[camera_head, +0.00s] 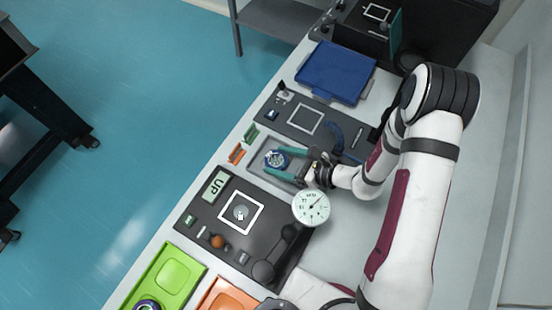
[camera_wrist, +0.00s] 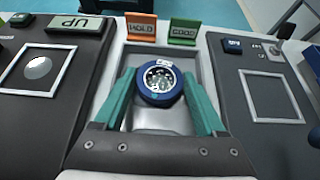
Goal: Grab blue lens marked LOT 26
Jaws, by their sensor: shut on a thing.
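A round blue lens (camera_head: 276,161) with a dark glass face sits in the grey recessed tray (camera_head: 254,173) in the middle of the bench. It also shows in the wrist view (camera_wrist: 160,83), with a small white label on its rim, too small to read. My gripper (camera_head: 270,163) reaches in from the right with its teal fingers on either side of the lens. In the wrist view, my gripper (camera_wrist: 160,84) is shut on the lens. I cannot tell whether the lens touches the tray floor.
Orange HOLD (camera_wrist: 141,28) and green GOOD (camera_wrist: 184,32) blocks stand behind the tray. A device with an UP display (camera_head: 215,186) and a round dial gauge (camera_head: 311,208) are close by. Green (camera_head: 186,262) and blue (camera_head: 336,70) trays flank the area.

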